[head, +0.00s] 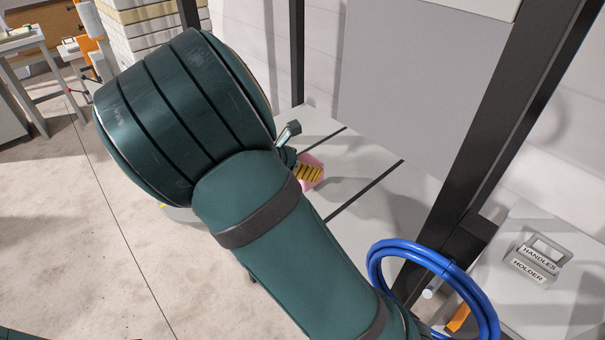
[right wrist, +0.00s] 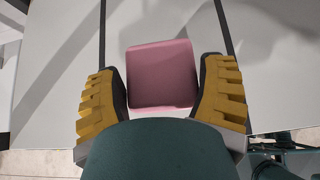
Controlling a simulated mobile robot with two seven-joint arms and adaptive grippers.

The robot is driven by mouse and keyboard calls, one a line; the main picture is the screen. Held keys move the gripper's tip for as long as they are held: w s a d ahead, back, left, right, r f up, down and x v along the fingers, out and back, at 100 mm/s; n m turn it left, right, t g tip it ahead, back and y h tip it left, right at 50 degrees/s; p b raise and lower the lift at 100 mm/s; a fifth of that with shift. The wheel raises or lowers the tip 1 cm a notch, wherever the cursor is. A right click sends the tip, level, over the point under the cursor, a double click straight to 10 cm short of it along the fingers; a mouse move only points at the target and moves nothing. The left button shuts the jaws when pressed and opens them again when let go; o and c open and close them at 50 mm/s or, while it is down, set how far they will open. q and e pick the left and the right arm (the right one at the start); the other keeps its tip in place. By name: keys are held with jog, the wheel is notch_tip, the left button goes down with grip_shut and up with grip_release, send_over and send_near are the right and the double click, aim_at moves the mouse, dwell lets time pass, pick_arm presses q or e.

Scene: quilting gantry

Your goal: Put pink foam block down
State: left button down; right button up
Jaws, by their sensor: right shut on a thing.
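The pink foam block (right wrist: 160,75) sits between the two yellow-ridged fingers of my right gripper (right wrist: 162,95) in the right wrist view. The gripper is shut on it. In the head view only a small part of the pink block (head: 316,182) shows beside a yellow finger of the right gripper (head: 308,172), over the light grey table (head: 382,217). My green arm hides much of the gripper. I cannot tell whether the block touches the table. My left gripper is not in view.
Dark slots run across the table. A black post (head: 500,130) and a grey panel (head: 410,95) rise beside it. A blue hose coil (head: 385,262) hangs at the front right. A grey holder labelled "HANDLES HOLDER" (head: 535,262) stands on a white surface at the right.

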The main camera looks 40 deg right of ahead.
notch_tip(320, 180, down, 3)
jog(key=shift+w+b, duration=0.1)
jog(key=shift+b, duration=0.2)
jog(key=shift+r, duration=0.1)
jog(key=o, duration=0.7)
jog(key=shift+c, duration=0.2)
jog(key=shift+a+r, duration=0.2)
jog(key=w+p+v, duration=0.1)
jog(key=p+v, duration=0.1)
jog(key=v, duration=0.9)
jog(key=shift+s+a+p, duration=0.2)
jog(key=shift+s+p, duration=0.1)
jog(key=shift+s, duration=0.25)
jog(key=shift+r, duration=0.1)
